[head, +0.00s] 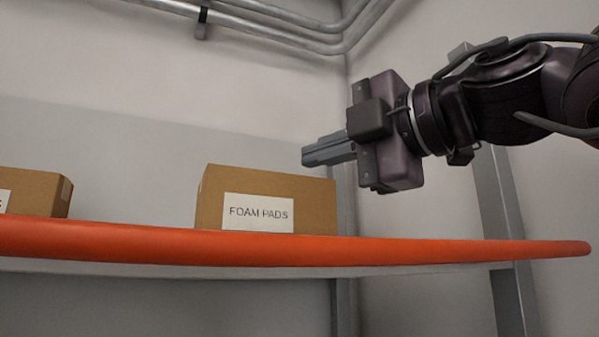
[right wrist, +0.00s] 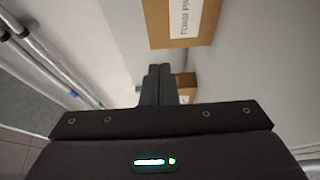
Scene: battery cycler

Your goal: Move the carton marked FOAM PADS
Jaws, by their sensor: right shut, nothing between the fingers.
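The brown carton (head: 266,203) with a white FOAM PADS label stands upright on a shelf with an orange front edge. It also shows at the top of the right wrist view (right wrist: 158,25), partly cut off by the frame. My right gripper (head: 304,157) comes in from the right, its fingers pointing left, just above the carton's right top corner in the head view. Its fingers, also in the right wrist view (right wrist: 159,70), are shut together and empty. They look apart from the carton. My left gripper is not in view.
A second carton (head: 40,190) stands left on the orange-edged shelf (head: 430,252), with a gap between the cartons. The shelf right of the FOAM PADS carton looks clear. Another carton (right wrist: 186,80) shows beside my fingers. Metal pipes (head: 270,35) run along the wall above.

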